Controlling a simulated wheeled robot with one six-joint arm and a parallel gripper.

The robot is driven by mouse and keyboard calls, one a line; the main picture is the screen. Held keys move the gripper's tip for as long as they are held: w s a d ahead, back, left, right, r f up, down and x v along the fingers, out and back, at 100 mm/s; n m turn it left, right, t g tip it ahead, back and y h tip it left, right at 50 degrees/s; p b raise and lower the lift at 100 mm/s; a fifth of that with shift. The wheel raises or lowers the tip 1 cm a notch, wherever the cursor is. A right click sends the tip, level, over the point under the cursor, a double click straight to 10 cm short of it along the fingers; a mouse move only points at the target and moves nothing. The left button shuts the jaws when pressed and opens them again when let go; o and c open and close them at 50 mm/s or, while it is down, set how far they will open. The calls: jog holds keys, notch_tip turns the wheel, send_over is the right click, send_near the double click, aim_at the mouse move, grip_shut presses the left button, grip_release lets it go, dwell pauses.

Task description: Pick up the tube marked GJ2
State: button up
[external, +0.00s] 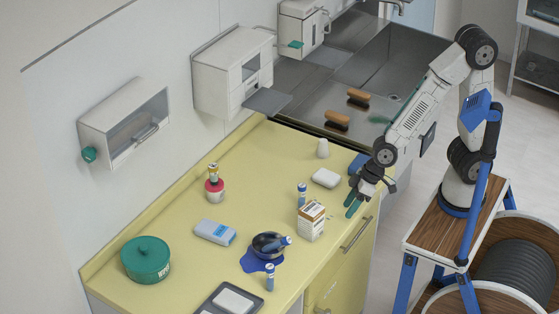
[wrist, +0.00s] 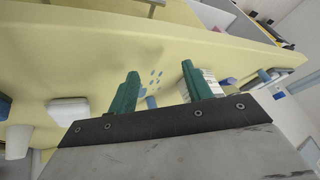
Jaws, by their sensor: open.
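Several small white tubes with blue bands show in the external view, and no marking is readable at this size. One tube (external: 302,194) stands upright behind a carton (external: 311,221). Another tube (external: 269,277) stands nearer the front, by a dark tray. A third tube (external: 280,244) lies tilted on a dark round dish (external: 266,246). My gripper (external: 355,204) is open and empty at the counter's front edge, right of the carton. Its green fingers are spread in the wrist view (wrist: 160,84), with a small blue piece, not clearly identifiable, partly hidden between them.
A white block (external: 326,178) and white cup (external: 323,148) stand near the sink. A blue-white box (external: 215,232), red-and-white jar (external: 214,190), green tin (external: 146,259) and tray (external: 231,301) occupy the yellow counter.

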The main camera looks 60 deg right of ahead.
aim_at(302, 198)
jog(key=w+a+t, duration=0.1)
jog(key=w+a+f+t, duration=0.1)
jog(key=w+a+t, duration=0.1)
jog(key=shift+w+a+m+y, duration=0.2)
jog(key=shift+a+m+y, duration=0.1)
jog(key=w+d+r+m+t, duration=0.1)
jog(key=w+d+r+t, duration=0.1)
jog(key=w+r+t, duration=0.45)
jog(key=x, duration=0.8)
jog(key=shift+s+a+f, duration=0.2)
jog(key=shift+a+f, duration=0.1)
jog(key=c, duration=1.1)
